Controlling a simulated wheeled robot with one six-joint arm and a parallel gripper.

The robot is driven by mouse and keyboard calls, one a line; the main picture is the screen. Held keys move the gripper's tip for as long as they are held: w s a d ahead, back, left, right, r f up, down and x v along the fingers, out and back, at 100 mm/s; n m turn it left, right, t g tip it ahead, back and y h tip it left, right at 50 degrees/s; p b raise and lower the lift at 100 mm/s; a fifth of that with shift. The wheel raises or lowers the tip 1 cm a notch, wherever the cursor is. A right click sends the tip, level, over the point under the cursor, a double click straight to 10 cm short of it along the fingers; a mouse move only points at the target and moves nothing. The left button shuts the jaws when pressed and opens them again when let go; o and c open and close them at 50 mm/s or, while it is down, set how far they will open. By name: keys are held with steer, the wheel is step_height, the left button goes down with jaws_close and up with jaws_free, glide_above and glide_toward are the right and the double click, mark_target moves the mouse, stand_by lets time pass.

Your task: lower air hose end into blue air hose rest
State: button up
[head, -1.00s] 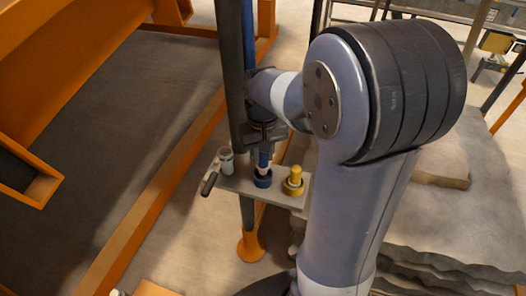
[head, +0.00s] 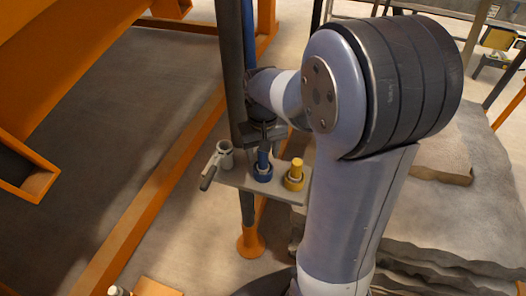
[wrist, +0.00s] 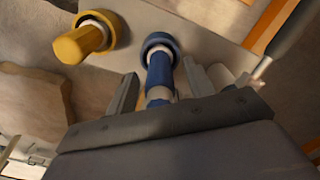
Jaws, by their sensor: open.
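The blue air hose end (head: 263,158) stands upright in the ring-shaped blue air hose rest (head: 262,175) on a grey plate (head: 236,183). In the wrist view the blue hose end (wrist: 159,72) reaches into the blue rest (wrist: 160,42), with a pale collar visible at the rim. My gripper (head: 264,143) is above the rest, pointing down. In the wrist view my gripper (wrist: 161,88) is open, one finger on each side of the hose end, with gaps visible. How deep the hose end sits is hidden by the rim.
A yellow plug in a yellow rest (head: 295,176) stands just right of the blue one. A grey cup with a lever (head: 224,156) is at the plate's left. Orange beams lie left.

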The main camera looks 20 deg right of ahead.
step_height(320, 180, up, 11)
steer(key=shift+f, duration=0.1)
stand_by(0.5)
stand_by(0.3)
step_height(320, 180, down, 11)
steer(key=shift+s+r, duration=0.1)
step_height(320, 180, up, 2)
steer(key=shift+r+p, duration=0.25)
steer(key=shift+p, duration=0.75)
steer(key=shift+r+p, duration=0.6)
steer(key=shift+r, duration=0.15)
steer(key=shift+f, duration=0.2)
